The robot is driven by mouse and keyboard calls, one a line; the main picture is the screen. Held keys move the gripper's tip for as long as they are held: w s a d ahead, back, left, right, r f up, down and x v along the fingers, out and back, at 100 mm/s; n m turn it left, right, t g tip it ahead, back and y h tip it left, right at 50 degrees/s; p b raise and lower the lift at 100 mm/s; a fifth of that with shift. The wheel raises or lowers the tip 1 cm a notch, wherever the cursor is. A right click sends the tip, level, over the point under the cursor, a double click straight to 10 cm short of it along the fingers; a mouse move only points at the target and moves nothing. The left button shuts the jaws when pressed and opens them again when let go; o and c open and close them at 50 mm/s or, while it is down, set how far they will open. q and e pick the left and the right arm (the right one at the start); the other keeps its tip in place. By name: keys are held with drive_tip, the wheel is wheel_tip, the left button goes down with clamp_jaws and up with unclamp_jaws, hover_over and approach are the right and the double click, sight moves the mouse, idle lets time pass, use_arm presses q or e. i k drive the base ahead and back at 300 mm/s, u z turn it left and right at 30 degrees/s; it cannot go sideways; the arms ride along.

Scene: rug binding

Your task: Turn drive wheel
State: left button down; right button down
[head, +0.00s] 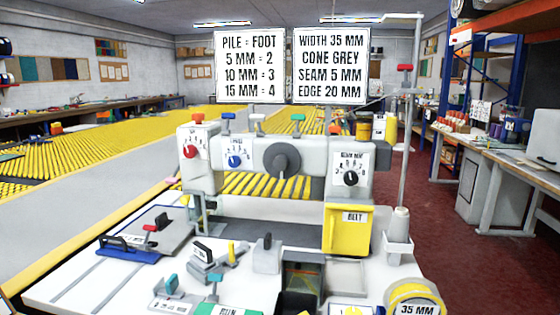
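A dark grey round wheel (282,160) with a raised hub sits on the front of the white sewing machine (250,153), near the middle of the view. It carries no readable label, so I take it for the drive wheel. To its left are a red dial (191,151) and a blue dial (236,161). To its right is a black dial (351,178). A yellow cover (341,236) marked BELT is below the machine's right end and looks shut. Neither of my grippers is in view, and nothing touches the wheel.
Two signs (249,67) (331,66) stand above the machine. A grey cone (400,224) stands on the right beside a tall thread post (404,140). The white table (85,285) holds a clamp plate (150,232), small levered fixtures and a yellow roll (414,294) marked 35 MM.

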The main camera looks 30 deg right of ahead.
sight(282, 160)
drive_tip(key=u, duration=0.6)
drive_tip(key=k, duration=0.85)
drive_tip(key=z, duration=0.8)
